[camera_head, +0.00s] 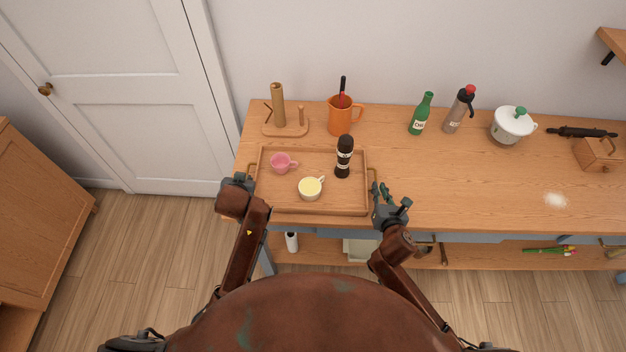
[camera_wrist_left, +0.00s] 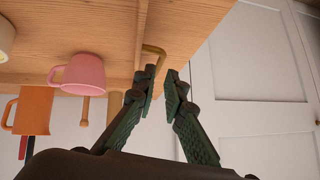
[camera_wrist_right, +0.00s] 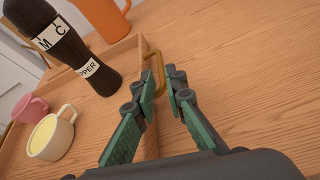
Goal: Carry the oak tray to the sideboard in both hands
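The oak tray (camera_head: 330,209) lies flat on the wooden worktop, with a brass handle at each short end. It holds a pink cup (camera_head: 281,162), a cream mug (camera_head: 310,189) with yellow contents and a dark pepper mill (camera_head: 344,158), all upright. My left gripper (camera_wrist_left: 162,76) is open at the tray's left end, its fingertips close to the left handle (camera_wrist_left: 157,52). My right gripper (camera_wrist_right: 162,74) is open at the right end, with the right handle (camera_wrist_right: 158,66) at the gap between its fingertips. I cannot tell whether either gripper touches its handle.
Behind the tray stand a wooden holder (camera_head: 284,127) and an orange jug (camera_head: 340,117). A green bottle (camera_head: 420,115), a grey bottle (camera_head: 456,113) and a white pot (camera_head: 512,125) stand further right.

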